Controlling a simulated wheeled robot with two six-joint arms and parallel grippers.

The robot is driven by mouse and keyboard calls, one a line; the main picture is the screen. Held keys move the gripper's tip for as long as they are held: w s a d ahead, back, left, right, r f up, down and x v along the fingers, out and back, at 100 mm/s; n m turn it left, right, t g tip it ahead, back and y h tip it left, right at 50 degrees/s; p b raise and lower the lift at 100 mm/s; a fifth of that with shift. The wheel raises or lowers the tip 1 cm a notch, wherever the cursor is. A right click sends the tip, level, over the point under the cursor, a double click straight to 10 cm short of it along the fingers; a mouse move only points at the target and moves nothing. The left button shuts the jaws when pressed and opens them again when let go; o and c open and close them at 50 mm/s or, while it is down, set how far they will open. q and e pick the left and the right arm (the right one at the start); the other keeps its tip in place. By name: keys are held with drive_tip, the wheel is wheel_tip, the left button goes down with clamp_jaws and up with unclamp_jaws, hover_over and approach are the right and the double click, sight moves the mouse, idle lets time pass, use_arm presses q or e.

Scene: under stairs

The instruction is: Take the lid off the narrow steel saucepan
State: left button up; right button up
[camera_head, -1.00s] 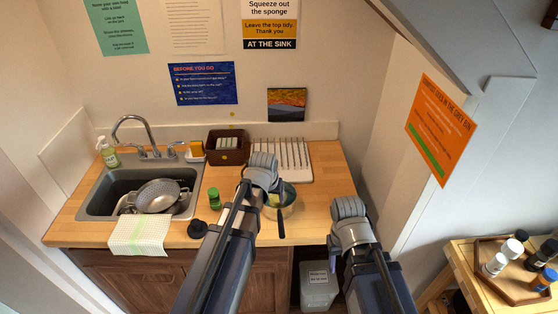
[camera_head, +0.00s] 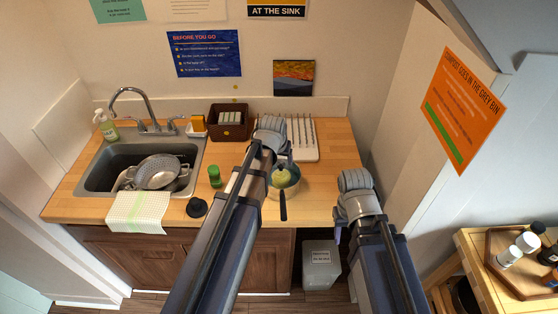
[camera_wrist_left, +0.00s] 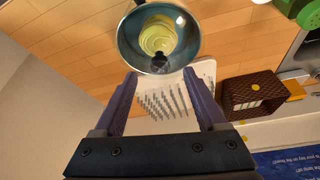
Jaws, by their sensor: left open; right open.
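The saucepan (camera_head: 271,190) stands on the wooden counter with its dark handle (camera_head: 283,208) towards the front, partly hidden by my left arm. In the left wrist view the saucepan (camera_wrist_left: 124,42) has a see-through lid (camera_wrist_left: 186,28) with a dark knob (camera_wrist_left: 160,62); something yellow-green shows beneath. My left gripper (camera_wrist_left: 160,74) is open and empty, its fingers apart and just short of the knob in that view; its fingertips are mostly hidden in the head view. My right gripper (camera_head: 338,236) is lower right, in front of the counter, away from the saucepan.
A draining rack (camera_head: 303,148) and brown basket (camera_head: 230,122) stand behind. A green-topped jar (camera_head: 215,176) and black round object (camera_head: 196,207) lie left of my left arm. The sink (camera_head: 98,181) holds a colander (camera_head: 157,172). The counter right of the saucepan is clear.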

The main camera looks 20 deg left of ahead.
sight(281, 165)
use_arm(q)
drive_tip(key=b+x, duration=0.3)
drive_tip(key=x, duration=0.1)
drive_tip(key=shift+w+f+b, duration=0.1)
drive_tip(key=shift+f+b, duration=0.2)
drive_tip(key=shift+f, duration=0.1)
clamp_jaws()
idle(0.8)
idle(1.2)
